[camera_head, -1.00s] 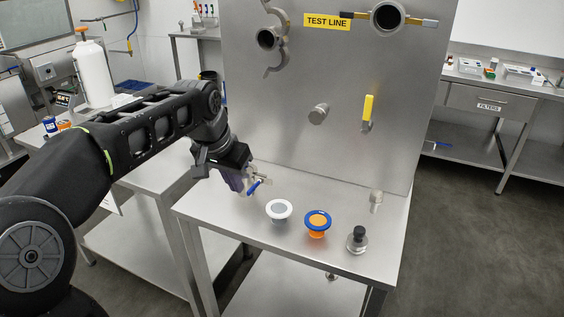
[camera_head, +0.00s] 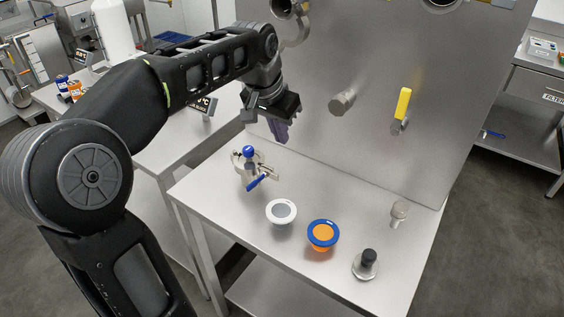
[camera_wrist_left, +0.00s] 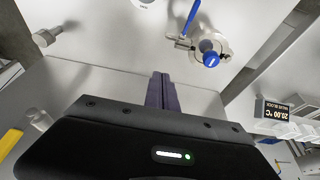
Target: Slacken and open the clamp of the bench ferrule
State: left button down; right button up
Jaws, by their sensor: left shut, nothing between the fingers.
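The bench ferrule with its metal clamp (camera_head: 240,158) stands at the left of the steel bench. A blue ball-like knob (camera_head: 249,151) sits on top of it and a blue lever (camera_head: 262,178) sticks out to the front right. The wrist view shows the clamp (camera_wrist_left: 227,42), the knob (camera_wrist_left: 210,59) and the lever (camera_wrist_left: 190,17) from above. I cannot tell whether the clamp's halves are apart. My left gripper (camera_head: 280,137) is shut and empty, above and behind the clamp, apart from it. Its dark fingers also show in the wrist view (camera_wrist_left: 163,82). My right gripper is out of view.
A white-rimmed piece (camera_head: 281,212), a blue-and-orange piece (camera_head: 323,235) and a black-knobbed metal fitting (camera_head: 367,263) stand in front. The upright steel panel (camera_head: 375,150) rises behind, with a yellow-handled valve (camera_head: 402,107).

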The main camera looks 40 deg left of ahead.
aim_at(252, 172)
pick_arm(q)
notch_tip(252, 172, down, 10)
jog(key=p, duration=0.1)
jog(key=shift+s+r, duration=0.25)
jog(key=shift+s, duration=0.05)
dwell(0.4)
jog(key=shift+s, duration=0.1)
dwell(0.3)
